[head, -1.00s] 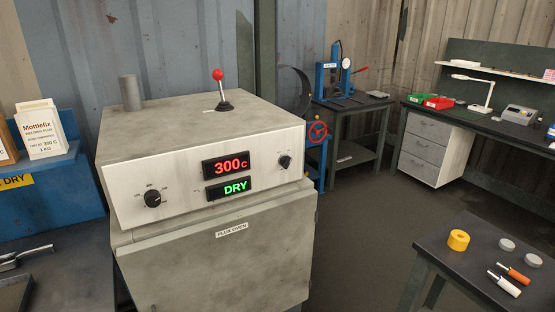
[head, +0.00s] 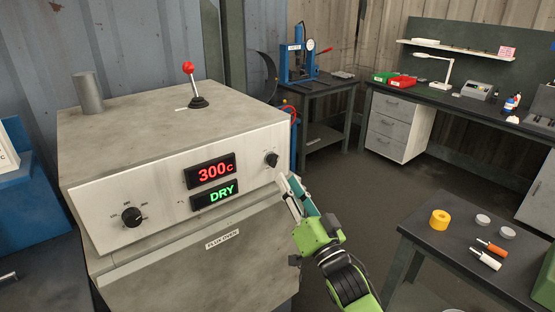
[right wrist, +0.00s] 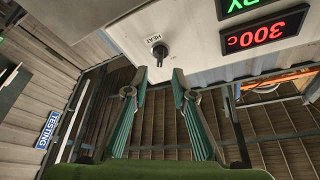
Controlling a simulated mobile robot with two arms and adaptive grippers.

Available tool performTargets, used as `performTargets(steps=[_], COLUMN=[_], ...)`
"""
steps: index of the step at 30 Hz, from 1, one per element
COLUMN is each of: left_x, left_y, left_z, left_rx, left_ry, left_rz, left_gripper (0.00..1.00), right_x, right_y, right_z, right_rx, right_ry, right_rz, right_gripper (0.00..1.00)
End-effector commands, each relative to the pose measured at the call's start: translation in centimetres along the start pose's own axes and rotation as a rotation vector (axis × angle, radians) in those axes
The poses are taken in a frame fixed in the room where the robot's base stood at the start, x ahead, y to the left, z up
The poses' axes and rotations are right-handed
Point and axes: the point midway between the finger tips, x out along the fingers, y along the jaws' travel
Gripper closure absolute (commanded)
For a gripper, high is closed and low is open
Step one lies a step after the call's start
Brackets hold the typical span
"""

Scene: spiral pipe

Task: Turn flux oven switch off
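The flux oven (head: 110,245) stands at the left with its sloping front panel facing me. Its displays read 300C (head: 210,171) and DRY (head: 214,194) and are lit. A black knob (head: 271,159) sits at the panel's right end; it also shows in the right wrist view (right wrist: 160,52), beside a HEAT label. Another black knob (head: 131,216) is at the panel's left end. A red-topped lever (head: 189,70) stands upright on the oven top. My right gripper (head: 290,180) is open and empty, its fingertips just below the HEAT knob, apart from it. My left gripper is out of view.
A grey pipe (head: 88,93) stands on the oven top. A workbench (head: 455,100) stands at the back right. The floor between is clear.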

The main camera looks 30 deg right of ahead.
Motion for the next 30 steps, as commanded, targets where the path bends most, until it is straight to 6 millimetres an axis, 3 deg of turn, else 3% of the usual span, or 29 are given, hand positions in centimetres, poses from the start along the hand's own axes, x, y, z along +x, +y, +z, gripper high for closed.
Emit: performTargets(steps=[1,6,12,23,26,30], left_x=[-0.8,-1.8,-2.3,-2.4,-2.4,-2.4], left_y=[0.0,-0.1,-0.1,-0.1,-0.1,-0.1], left_z=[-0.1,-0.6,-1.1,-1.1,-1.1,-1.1], left_rx=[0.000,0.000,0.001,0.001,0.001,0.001], left_ry=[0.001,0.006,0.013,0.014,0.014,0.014], left_rz=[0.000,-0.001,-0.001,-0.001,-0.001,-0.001], left_gripper=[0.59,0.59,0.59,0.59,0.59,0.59], right_x=[1.4,4.5,6.5,6.9,6.9,6.9], right_y=[-0.2,-0.2,0.0,0.0,0.0,0.0], right_z=[-0.4,-0.3,-0.1,0.1,0.1,0.1], right_rx=[-0.001,0.000,0.000,0.000,0.000,0.000], right_ry=[0.002,0.001,0.000,-0.001,-0.001,-0.001], right_rz=[-0.001,0.000,0.001,0.001,0.001,0.001], right_gripper=[0.76,0.76,0.76,0.76,0.99,1.00])
